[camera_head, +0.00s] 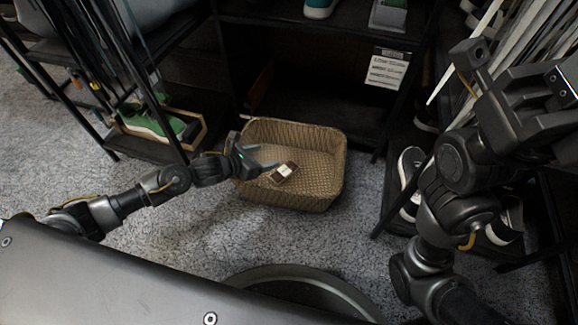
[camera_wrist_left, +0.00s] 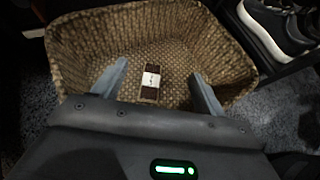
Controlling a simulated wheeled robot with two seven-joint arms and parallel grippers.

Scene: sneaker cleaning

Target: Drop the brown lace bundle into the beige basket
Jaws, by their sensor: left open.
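The beige woven basket (camera_head: 322,143) stands on the carpet in the middle of the head view. It also fills the upper part of the left wrist view (camera_wrist_left: 215,48). The brown lace bundle (camera_head: 284,172), with a white label band, lies inside the basket. In the left wrist view the bundle (camera_wrist_left: 150,88) shows between the fingers, apart from both. My left gripper (camera_head: 262,161) is open and empty at the basket's left side, its fingers reaching over the rim. It also shows in the left wrist view (camera_wrist_left: 158,82). My right arm stands at the right; its fingertips are not clear.
Dark shelves stand behind and on both sides. A green sneaker (camera_head: 150,122) sits in a box on the left shelf. Black-and-white sneakers (camera_head: 409,170) are at the right. A white sign (camera_head: 387,68) hangs behind the basket. Grey carpet (camera_head: 215,235) is clear in front.

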